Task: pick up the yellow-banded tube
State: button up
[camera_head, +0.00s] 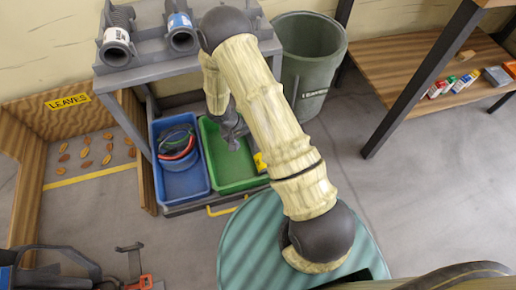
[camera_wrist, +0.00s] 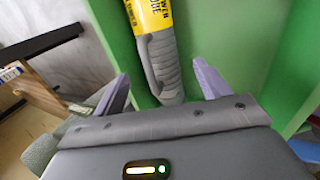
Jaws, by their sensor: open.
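The yellow-banded tube lies in the green tray (camera_head: 233,188). In the wrist view the tube (camera_wrist: 155,30) has a yellow band with dark lettering and a grey ribbed end with a loop at its side. In the head view its yellow part (camera_head: 260,162) shows at the tray's right side, partly behind my arm. My gripper (camera_wrist: 164,84) is open, with one finger on each side of the ribbed end. The frames do not show whether the fingers touch it. In the head view my gripper (camera_head: 233,132) reaches down over the green tray.
A blue tray (camera_head: 184,186) with coloured rings stands left of the green one. Above, a grey rack holds a white-banded tube (camera_head: 116,40) and a blue-banded tube (camera_head: 181,30). A grey-green bin (camera_head: 310,60) stands right. A leaves box (camera_head: 55,115) is at left.

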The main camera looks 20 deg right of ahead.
jog(key=shift+d+f, duration=0.15)
jog(key=shift+f, duration=0.2)
jog(key=b+x, duration=0.3)
jog(key=x, duration=0.2)
jog(key=shift+w+d+f, duration=0.1)
jog(key=shift+d, duration=0.05)
dwell(0.4)
jog(key=c, duration=1.2)
notch_tip(320, 180, up, 18)
jog(key=p, duration=0.7)
